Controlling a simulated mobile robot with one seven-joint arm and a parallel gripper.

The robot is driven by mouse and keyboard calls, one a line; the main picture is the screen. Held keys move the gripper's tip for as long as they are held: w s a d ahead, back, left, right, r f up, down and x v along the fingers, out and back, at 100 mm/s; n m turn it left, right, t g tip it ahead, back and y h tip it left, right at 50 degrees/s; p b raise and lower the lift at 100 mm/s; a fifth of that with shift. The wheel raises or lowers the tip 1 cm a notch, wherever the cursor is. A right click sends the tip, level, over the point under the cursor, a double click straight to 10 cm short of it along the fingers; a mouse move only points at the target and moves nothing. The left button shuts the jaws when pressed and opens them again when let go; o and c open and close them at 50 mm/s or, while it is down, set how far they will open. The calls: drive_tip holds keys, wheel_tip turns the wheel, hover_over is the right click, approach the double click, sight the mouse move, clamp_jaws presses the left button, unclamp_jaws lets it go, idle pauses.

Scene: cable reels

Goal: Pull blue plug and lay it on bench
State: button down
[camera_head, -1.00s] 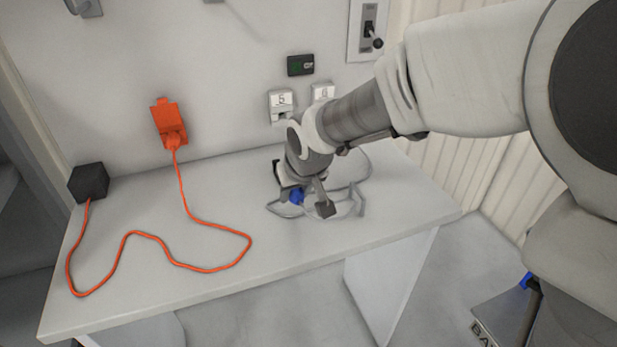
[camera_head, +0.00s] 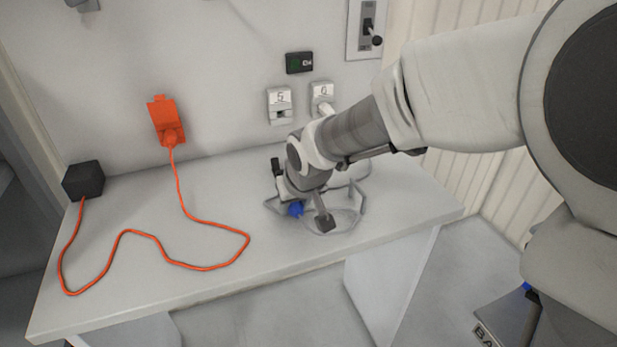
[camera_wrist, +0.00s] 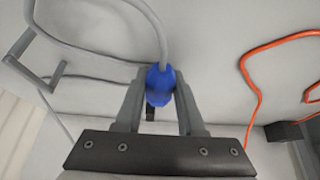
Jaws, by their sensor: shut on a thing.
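The blue plug (camera_head: 295,209) is between the fingers of my gripper (camera_head: 306,212), low over the bench (camera_head: 200,278). In the wrist view the blue plug (camera_wrist: 160,85) sits between both fingertips, and my gripper (camera_wrist: 158,98) is shut on it. A grey cable (camera_wrist: 150,25) runs from the plug and loops over the bench. I cannot tell whether the plug touches the bench top. The wall socket marked 5 (camera_head: 280,104) shows an empty opening. My arm partly hides the second socket (camera_head: 321,94).
An orange plug in an orange wall box (camera_head: 166,122) has an orange cable (camera_head: 150,236) winding across the left of the bench to a black block (camera_head: 83,181). A lever switch (camera_head: 369,28) and small display (camera_head: 299,62) are on the wall. The bench's front middle is clear.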

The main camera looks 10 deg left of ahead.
unclamp_jaws()
idle(0.5)
drive_tip(key=shift+r+p, duration=2.75)
drive_tip(key=shift+r, duration=0.8)
